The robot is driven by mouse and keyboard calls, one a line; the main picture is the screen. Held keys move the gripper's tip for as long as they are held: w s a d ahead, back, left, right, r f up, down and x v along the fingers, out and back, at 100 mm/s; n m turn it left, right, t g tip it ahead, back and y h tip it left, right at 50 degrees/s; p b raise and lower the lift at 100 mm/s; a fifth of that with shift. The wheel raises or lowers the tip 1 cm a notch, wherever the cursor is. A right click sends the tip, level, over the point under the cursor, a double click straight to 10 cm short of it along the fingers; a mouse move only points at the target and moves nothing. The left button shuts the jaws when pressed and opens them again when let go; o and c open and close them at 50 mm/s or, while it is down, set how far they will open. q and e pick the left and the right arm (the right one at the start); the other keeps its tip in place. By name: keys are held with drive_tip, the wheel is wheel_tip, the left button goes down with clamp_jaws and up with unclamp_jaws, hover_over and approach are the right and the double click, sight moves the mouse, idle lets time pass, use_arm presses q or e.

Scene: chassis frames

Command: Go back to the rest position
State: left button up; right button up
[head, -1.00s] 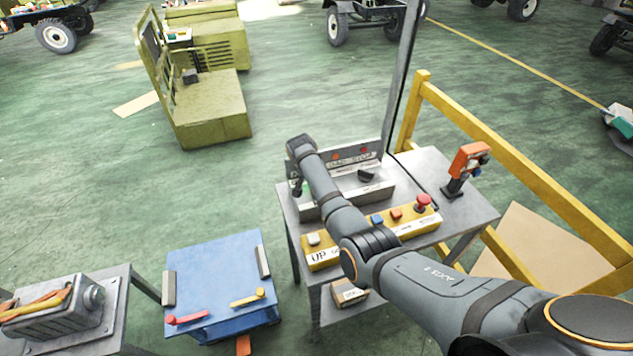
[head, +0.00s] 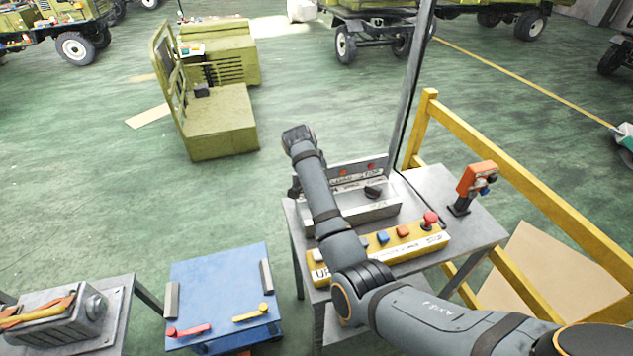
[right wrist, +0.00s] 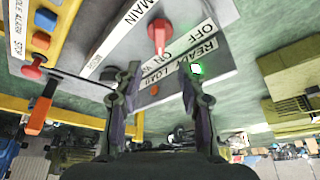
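My right arm reaches in from the lower right of the head view, over the control table. Its wrist end stands above the left part of a grey control box (head: 362,212); the gripper is mostly hidden behind it there. In the right wrist view my right gripper (right wrist: 160,82) is open, its two fingers apart with nothing between them. Beyond the fingers are the box's face, a red rotary knob (right wrist: 159,34) and a lit green lamp (right wrist: 197,68) near the right fingertip. I cannot tell whether the fingertip touches the box. My left gripper is not in view.
A yellow button panel (head: 430,245) and an orange-headed device (head: 478,178) are on the grey table (head: 480,235). A pole and yellow railing (head: 520,180) stand behind and right. A blue cabinet (head: 220,285) is left of the table. Green floor (head: 90,190) is open farther left.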

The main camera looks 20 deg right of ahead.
drive_tip(key=shift+v, duration=0.85)
